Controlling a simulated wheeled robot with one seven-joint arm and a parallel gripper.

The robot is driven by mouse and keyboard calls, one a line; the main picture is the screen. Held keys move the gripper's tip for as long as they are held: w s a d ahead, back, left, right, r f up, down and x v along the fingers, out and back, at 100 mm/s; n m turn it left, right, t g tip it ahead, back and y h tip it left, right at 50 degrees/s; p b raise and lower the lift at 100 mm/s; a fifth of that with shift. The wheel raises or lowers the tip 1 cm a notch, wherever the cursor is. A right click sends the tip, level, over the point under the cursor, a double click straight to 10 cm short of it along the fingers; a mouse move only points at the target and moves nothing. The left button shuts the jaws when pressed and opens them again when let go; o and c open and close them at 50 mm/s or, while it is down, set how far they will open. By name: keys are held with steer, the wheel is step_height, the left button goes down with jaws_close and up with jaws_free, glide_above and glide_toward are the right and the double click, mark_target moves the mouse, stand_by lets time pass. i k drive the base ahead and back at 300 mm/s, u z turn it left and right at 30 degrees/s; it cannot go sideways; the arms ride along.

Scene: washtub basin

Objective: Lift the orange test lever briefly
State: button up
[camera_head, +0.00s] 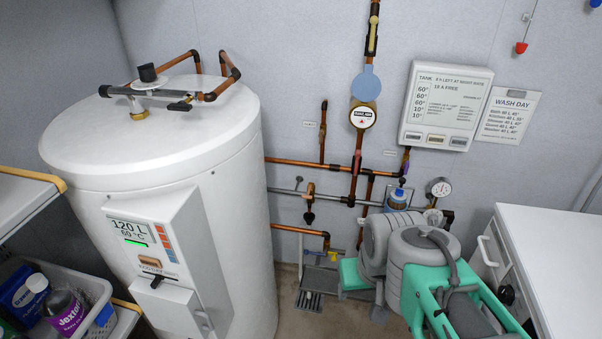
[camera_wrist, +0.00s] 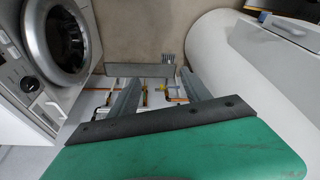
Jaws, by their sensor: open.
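I cannot make out an orange test lever for certain in either view. In the head view, a grey valve fitting with a black knob (camera_head: 147,73) and a dark handle sits on top of the white tank (camera_head: 150,150). Copper pipes run from it. A small orange-brown part (camera_head: 151,263) is on the tank's front panel. In the wrist view, my gripper (camera_wrist: 161,88) is open. Its two grey fingers stand apart, with small copper and yellow pieces showing beyond them. I see nothing held. In the head view the fingers are not clear; my arm covers that area.
Copper wall pipes carry a round gauge (camera_head: 362,117) and a blue-capped fitting (camera_head: 398,197). A white cabinet (camera_head: 556,262) stands at the right. A basket with bottles (camera_head: 63,310) is at the lower left. A washing machine door (camera_wrist: 63,37) is at the left in the wrist view.

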mark_target(307, 197)
steer(key=z, duration=0.45)
steer(key=k, duration=0.55)
steer(key=u, duration=0.45)
steer(key=i, duration=1.3)
steer(key=u, duration=1.2)
